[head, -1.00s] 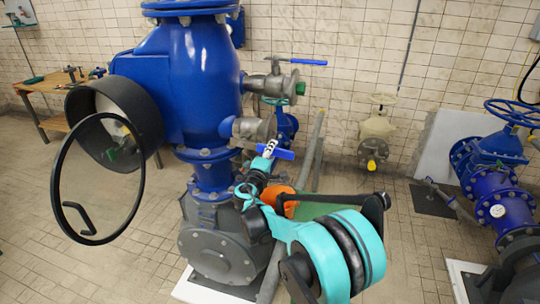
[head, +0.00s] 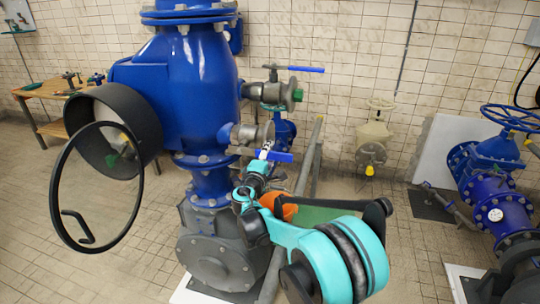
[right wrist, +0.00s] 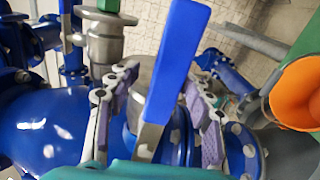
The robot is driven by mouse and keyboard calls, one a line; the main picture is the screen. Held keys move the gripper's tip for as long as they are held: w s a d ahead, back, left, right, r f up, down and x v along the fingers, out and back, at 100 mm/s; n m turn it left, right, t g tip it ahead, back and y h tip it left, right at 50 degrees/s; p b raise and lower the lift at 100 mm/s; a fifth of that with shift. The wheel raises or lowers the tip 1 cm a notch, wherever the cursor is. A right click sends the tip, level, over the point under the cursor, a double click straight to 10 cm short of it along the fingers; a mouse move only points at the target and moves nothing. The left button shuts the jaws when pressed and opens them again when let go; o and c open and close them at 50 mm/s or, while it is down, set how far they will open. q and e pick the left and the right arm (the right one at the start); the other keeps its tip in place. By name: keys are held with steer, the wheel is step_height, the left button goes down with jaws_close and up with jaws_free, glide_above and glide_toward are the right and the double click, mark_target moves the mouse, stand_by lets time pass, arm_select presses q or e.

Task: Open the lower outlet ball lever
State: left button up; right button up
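The lower outlet ball valve (head: 252,133) is a grey metal fitting on the right side of the blue pump body. Its blue lever (head: 283,157) lies roughly level, pointing right. My right gripper (head: 264,152) is at this lever. In the right wrist view the blue lever (right wrist: 172,60) runs between the two fingers of the right gripper (right wrist: 158,95), which stand apart with a gap on each side. Whether a finger touches the lever is hard to tell. My left gripper is not in view.
An upper valve (head: 272,93) with another blue lever (head: 306,69) sits just above. A black ring (head: 57,190) stands at left. Blue piping (head: 500,200) is at far right.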

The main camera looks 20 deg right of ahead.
steer(key=shift+f, duration=0.15)
steer(key=shift+s+a, duration=0.25)
steer(key=shift+s, duration=0.05)
steer(key=v, duration=1.1)
steer(key=shift+s, duration=0.1)
